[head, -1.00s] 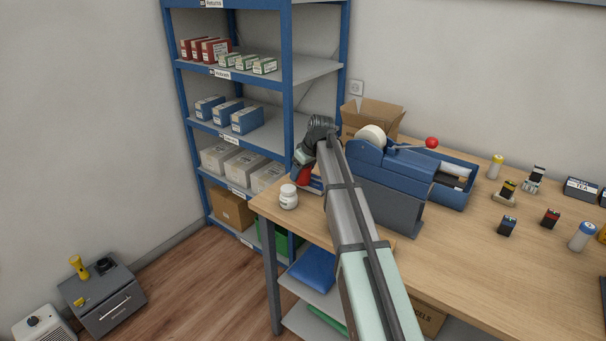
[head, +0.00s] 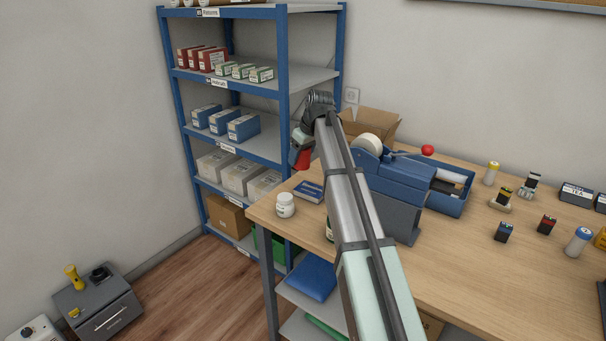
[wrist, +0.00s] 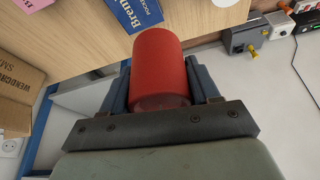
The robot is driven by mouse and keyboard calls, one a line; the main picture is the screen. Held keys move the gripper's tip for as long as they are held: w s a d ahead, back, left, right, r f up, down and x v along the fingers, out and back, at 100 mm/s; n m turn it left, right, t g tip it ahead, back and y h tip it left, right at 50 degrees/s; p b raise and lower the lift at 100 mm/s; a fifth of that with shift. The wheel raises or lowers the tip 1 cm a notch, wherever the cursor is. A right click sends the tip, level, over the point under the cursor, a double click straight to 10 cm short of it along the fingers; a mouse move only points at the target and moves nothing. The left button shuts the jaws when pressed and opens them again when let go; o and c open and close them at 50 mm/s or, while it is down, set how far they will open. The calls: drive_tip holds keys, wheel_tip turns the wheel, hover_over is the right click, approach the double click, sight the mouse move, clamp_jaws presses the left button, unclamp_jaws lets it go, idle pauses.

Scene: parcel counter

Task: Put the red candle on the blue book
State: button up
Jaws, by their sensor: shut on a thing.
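The red candle (wrist: 160,60) is a smooth red cylinder between the two fingers of my gripper (wrist: 160,85) in the wrist view. In the head view my gripper (head: 302,146) is shut on the candle (head: 302,158), above the left end of the counter. The blue book (head: 310,190) lies flat on the counter below and slightly right of the candle, partly hidden by my arm. It also shows at the top of the wrist view (wrist: 136,12), with a gap between it and the candle. Nothing is seen lying on the book.
A white jar (head: 285,205) stands just left of the book, near the counter's edge. A blue tape dispenser (head: 405,180) and an open cardboard box (head: 372,126) stand to the right and behind. A blue shelf rack (head: 283,120) rises at the left.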

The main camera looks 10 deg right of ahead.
drive_tip(key=shift+s+d+r, duration=0.2)
drive_tip(key=shift+s+d, duration=0.3)
drive_tip(key=shift+s+d+f, duration=0.1)
drive_tip(key=shift+s, duration=0.05)
approach(302, 190)
drive_tip(key=shift+h, duration=0.3)
drive_tip(key=shift+a+x, duration=0.15)
drive_tip(key=shift+x, duration=1.1)
drive_tip(key=shift+a+x, duration=0.15)
drive_tip(key=shift+x, duration=1.05)
drive_tip(key=shift+f, duration=0.1)
drive_tip(key=o, duration=1.2)
drive_tip(key=shift+o, duration=0.2)
drive_tip(key=v, duration=1.2)
drive_tip(key=shift+w+r, duration=0.2)
drive_tip(key=shift+w, duration=0.05)
